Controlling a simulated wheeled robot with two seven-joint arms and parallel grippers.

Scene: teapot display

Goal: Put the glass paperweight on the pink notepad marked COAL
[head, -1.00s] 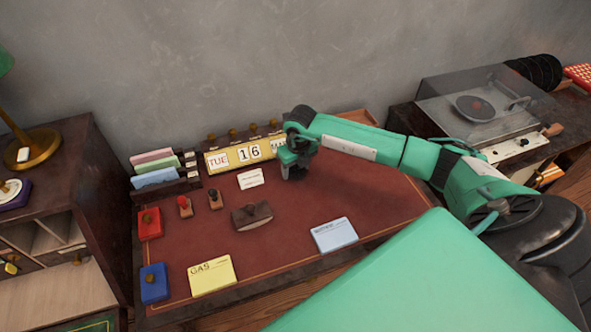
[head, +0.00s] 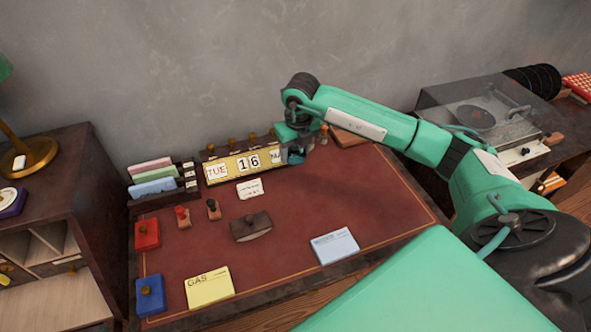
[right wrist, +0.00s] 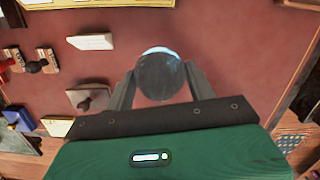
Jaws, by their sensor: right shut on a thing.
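The glass paperweight (right wrist: 160,75) is a clear, dark-looking ball in the right wrist view. My right gripper (right wrist: 160,82) is shut on it, with a finger on each side. In the head view my right gripper (head: 293,155) is in front of the right end of the calendar, over the back of the desk. The ball is hard to make out there. No pink notepad marked COAL shows; part of the desk's front right is hidden by my green body. A yellow notepad (head: 209,287) marked GAS and a pale blue notepad (head: 335,246) lie on the desk. My left gripper is out of view.
A yellow calendar (head: 240,165) stands at the back. A rack (head: 162,190) of pink, green and blue cards is at the back left. Stamps, a brown blotter (head: 251,227) and red (head: 147,234) and blue (head: 150,295) blocks lie left. The red desk's right part is clear.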

